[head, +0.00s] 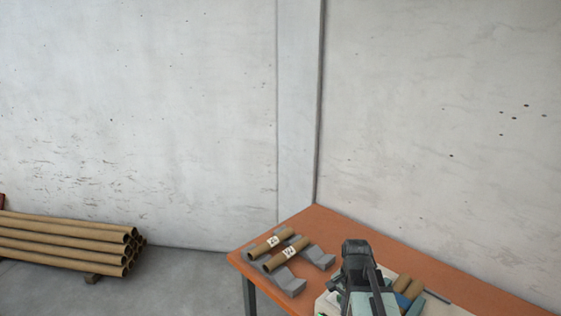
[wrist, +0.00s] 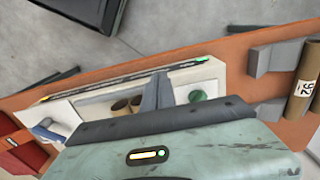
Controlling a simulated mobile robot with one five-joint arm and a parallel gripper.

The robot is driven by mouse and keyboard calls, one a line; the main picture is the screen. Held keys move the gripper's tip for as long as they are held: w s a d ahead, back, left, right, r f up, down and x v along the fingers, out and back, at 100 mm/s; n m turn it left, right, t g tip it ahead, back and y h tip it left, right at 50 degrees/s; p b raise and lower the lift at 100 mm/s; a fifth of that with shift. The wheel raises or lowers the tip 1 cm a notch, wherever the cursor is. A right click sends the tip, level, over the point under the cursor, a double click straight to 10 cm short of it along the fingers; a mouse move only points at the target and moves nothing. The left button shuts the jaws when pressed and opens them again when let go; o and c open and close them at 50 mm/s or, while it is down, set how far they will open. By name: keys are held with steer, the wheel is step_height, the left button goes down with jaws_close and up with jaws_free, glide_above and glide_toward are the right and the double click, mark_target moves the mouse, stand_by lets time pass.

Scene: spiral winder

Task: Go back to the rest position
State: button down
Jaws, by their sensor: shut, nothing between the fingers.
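My gripper (wrist: 157,92) shows in the wrist view as grey fingers closed together, with nothing held between them. It points out over a pale tray (wrist: 90,104) on the orange table. In the head view my dark arm (head: 357,262) rises over the right part of the table and hides part of what lies there. I cannot make out the fingertips in that view.
The orange table (head: 315,222) stands against the wall. Two labelled brown tubes (head: 270,243) (head: 286,254) lie on grey cradles (head: 290,283) to the left of my arm. A stack of long brown tubes (head: 65,240) lies on the floor at far left. Floor between is clear.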

steer(key=s+a+n, duration=0.3)
steer(key=a+n, duration=0.6)
steer(key=n, duration=0.1)
steer(key=shift+s, duration=0.1)
stand_by(0.3)
